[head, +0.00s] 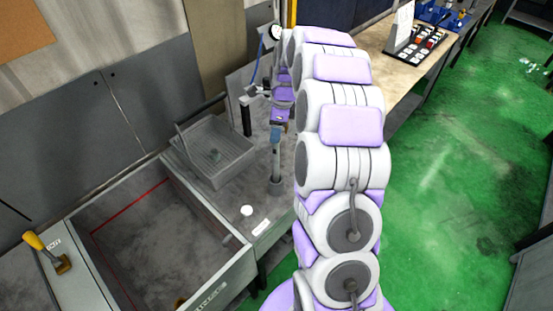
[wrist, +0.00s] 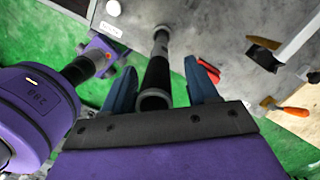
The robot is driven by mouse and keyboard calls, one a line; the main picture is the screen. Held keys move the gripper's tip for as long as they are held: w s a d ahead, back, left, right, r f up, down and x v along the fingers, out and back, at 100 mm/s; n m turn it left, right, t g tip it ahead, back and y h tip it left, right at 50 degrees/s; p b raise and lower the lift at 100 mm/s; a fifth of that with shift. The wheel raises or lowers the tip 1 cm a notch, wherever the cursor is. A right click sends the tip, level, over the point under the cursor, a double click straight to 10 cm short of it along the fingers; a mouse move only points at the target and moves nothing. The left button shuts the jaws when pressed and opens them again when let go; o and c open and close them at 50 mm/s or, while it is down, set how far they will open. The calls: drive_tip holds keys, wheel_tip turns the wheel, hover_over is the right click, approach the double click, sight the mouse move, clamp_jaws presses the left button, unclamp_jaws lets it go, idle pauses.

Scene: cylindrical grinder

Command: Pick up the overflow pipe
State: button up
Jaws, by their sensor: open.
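The overflow pipe (head: 276,165) is a slim dark grey tube standing upright on the grey worktop in the head view. In the wrist view the pipe (wrist: 157,77) runs away from the camera, with its open dark end close to my gripper's palm. My gripper (head: 276,134) points down over the pipe's upper part. In the wrist view the blue fingers of my gripper (wrist: 161,68) stand open, one on each side of the pipe, with gaps visible. The pipe's top is hidden by my gripper in the head view.
A grey mesh-like basket (head: 212,155) and a dark hanging cylinder (head: 246,118) are left of the pipe. A large open basin (head: 165,235) lies front left. A white round piece (head: 246,210) lies on the worktop. Green floor (head: 440,190) is free at right.

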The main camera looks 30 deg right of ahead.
drive_tip(key=shift+a+r, duration=0.1)
drive_tip(key=shift+a, duration=0.1)
drive_tip(key=shift+c, duration=0.9)
clamp_jaws()
